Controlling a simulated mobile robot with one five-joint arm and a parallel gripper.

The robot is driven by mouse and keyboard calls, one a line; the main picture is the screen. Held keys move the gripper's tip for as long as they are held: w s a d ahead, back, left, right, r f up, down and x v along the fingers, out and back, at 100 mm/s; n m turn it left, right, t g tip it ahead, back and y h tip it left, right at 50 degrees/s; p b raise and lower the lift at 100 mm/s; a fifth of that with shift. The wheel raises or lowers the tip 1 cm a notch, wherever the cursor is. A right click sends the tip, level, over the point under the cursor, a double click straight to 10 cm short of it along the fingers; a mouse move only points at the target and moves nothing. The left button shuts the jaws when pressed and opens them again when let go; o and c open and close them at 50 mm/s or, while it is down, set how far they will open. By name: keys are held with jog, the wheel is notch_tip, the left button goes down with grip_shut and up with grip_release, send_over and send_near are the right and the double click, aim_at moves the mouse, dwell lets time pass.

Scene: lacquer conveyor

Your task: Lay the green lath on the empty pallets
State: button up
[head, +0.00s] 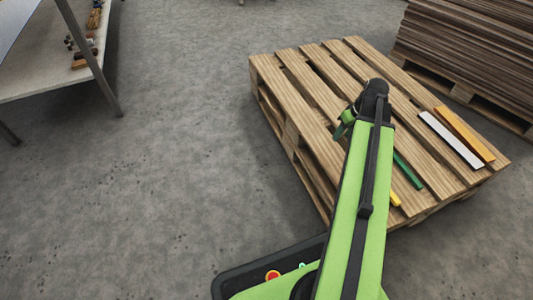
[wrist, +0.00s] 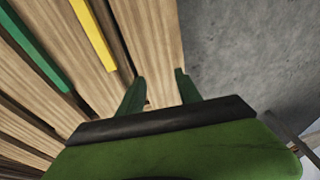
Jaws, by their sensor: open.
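The green lath (head: 407,170) lies on the wooden pallets (head: 285,84), partly hidden behind my arm in the head view. It also shows at the upper left of the wrist view (wrist: 38,50), flat along the boards. My gripper (wrist: 161,84) is open, with nothing between its fingers. It is over the edge of the pallet top, apart from the green lath, which lies to its left in the wrist view. In the head view my arm hides most of the gripper.
A yellow lath (wrist: 93,35) lies between the green lath and my gripper in the wrist view. A white lath (head: 450,139) and an orange lath (head: 464,135) lie at the pallets' right side. A board stack (head: 470,45) stands behind. A table (head: 50,75) is at left; floor between is clear.

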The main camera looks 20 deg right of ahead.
jog(key=w+a+g+h, duration=0.1)
jog(key=w+a+g, duration=0.1)
jog(key=a, duration=3.4)
jog(key=shift+w+a+f, duration=0.3)
jog(key=shift+w+f, duration=0.05)
jog(key=shift+w, duration=0.3)
